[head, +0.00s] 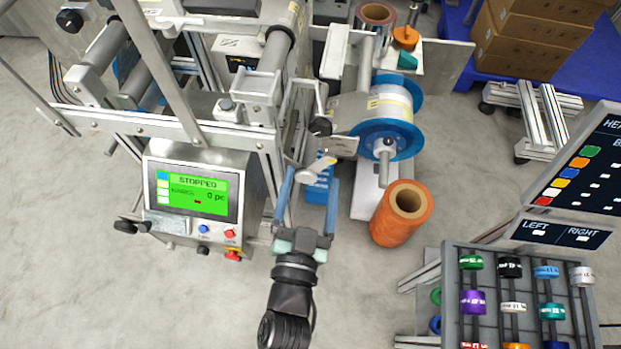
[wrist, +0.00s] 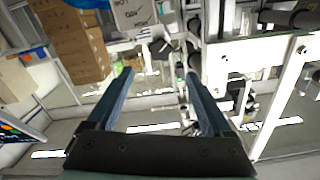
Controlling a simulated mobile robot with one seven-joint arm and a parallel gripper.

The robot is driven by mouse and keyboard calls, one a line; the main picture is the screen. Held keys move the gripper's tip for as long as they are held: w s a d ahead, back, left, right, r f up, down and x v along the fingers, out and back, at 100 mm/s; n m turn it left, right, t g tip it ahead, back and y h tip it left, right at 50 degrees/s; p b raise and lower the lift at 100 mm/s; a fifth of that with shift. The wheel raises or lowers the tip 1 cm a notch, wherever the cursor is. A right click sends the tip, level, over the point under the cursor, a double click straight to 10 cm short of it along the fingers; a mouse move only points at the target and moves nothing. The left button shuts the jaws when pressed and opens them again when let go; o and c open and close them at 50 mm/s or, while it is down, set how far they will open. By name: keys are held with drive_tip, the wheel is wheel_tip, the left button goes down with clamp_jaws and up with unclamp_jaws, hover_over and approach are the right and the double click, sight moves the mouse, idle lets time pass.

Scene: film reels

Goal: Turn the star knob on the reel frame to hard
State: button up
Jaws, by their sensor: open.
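My gripper (head: 311,178) is open, with its two blue fingers pointing away toward the machine. Its open fingers also show in the wrist view (wrist: 157,82), with nothing held between them. A small dark knob (head: 320,126) sits on the machine just beyond the fingertips in the head view, apart from them. I cannot tell whether it is the star knob, and no setting mark is readable. The reel frame's blue-flanged reel (head: 388,140) stands to the right of my gripper. A grey cylindrical part (head: 313,174) appears between the fingers in the head view.
A control panel (head: 197,190) reading STOPPED is left of my gripper. An orange roll (head: 402,213) stands on the floor to the right. A rack of coloured spools (head: 447,300) is at the lower right. Brown boxes (head: 528,40) are at the back right. Floor below the panel is clear.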

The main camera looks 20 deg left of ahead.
sight(320, 131)
drive_tip(key=shift+r+p, duration=0.1)
drive_tip(key=shift+p, duration=0.25)
drive_tip(key=w+a+n+p, duration=0.1)
drive_tip(key=w+p, duration=0.1)
drive_tip(key=w, duration=0.2)
drive_tip(key=w+a+n+p, duration=0.1)
drive_tip(key=w+n+p, duration=0.1)
drive_tip(key=w, duration=0.2)
drive_tip(key=w+a+n+p, duration=0.1)
drive_tip(key=w+p, duration=0.1)
drive_tip(key=w, duration=0.2)
drive_tip(key=shift+a+n, duration=0.25)
drive_tip(key=shift+n, duration=0.05)
